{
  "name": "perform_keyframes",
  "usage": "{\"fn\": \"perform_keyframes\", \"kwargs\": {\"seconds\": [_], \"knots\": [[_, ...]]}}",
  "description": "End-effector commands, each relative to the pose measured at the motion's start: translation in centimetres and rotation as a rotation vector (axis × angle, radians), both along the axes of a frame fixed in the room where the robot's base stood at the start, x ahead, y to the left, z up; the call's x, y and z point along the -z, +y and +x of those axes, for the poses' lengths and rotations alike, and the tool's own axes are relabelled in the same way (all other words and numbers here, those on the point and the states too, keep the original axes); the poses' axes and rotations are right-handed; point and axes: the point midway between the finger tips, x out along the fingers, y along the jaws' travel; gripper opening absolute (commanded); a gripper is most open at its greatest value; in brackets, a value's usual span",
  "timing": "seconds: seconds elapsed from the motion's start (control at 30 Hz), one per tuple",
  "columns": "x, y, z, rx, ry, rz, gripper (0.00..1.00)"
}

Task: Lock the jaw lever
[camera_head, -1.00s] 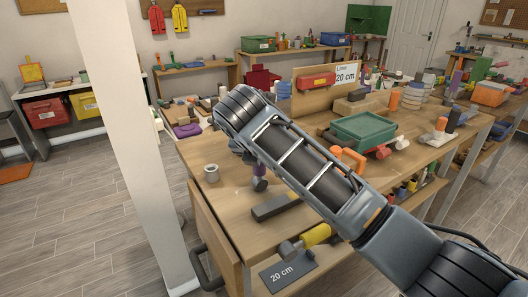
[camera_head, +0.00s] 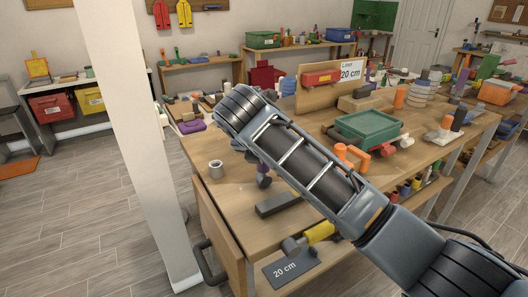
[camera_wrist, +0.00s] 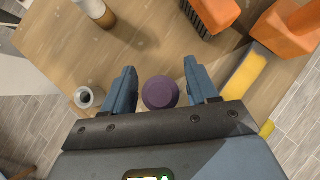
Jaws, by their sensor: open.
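My gripper (camera_wrist: 160,90) is open in the wrist view, with its two blue-grey fingers apart. A round purple knob-like top (camera_wrist: 160,92) shows between the fingers, with a gap on each side. I cannot tell its height from the fingertips. In the head view my arm hides the gripper, and a dark purple piece (camera_head: 264,181) shows just below the arm over the workbench. I cannot clearly pick out a jaw lever. A tool with a yellow handle (camera_head: 320,233) and grey head is at the bench's front edge, near a dark "20 cm" plate (camera_head: 291,268).
A grey cup (camera_head: 216,169) stands left on the wooden bench (camera_head: 225,203); it also shows in the wrist view (camera_wrist: 85,97). A dark bar (camera_head: 279,203) lies in front. A green bin (camera_head: 368,128) and orange pieces (camera_head: 350,155) stand right. A white post (camera_head: 128,140) rises at left.

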Motion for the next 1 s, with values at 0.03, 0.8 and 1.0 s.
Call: {"fn": "perform_keyframes", "kwargs": {"seconds": [0.03, 0.8, 1.0], "knots": [[0.0, 0.0, 0.0, 0.000, 0.000, 0.000, 0.58], [-5.9, 1.1, -5.0, 0.000, 0.001, 0.000, 0.58], [-5.9, 1.1, -5.0, 0.000, 0.000, 0.000, 0.58]]}}
